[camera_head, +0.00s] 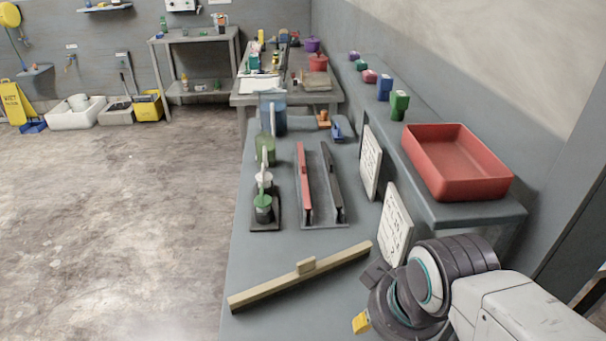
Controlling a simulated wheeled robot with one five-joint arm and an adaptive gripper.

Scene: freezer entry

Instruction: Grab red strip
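The red strip (304,178) is a long narrow bar with a small raised block on top. It lies lengthwise on the left side of a grey tray (321,221) on the long grey bench. A similar black strip (333,180) lies beside it on the right, with a gap between them. My gripper (367,298) is at the lower right, over the near part of the bench and well apart from the red strip. A yellow piece shows at its end. Its fingers are partly hidden by its own body, and nothing is seen held in it.
A tan wooden bar (300,277) lies slantwise on the bench, between my gripper and the tray. Green containers (263,209) stand left of the tray. White panels (396,226) lean on the right, below a raised shelf bearing a red bin (457,184). Open floor (120,220) lies left.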

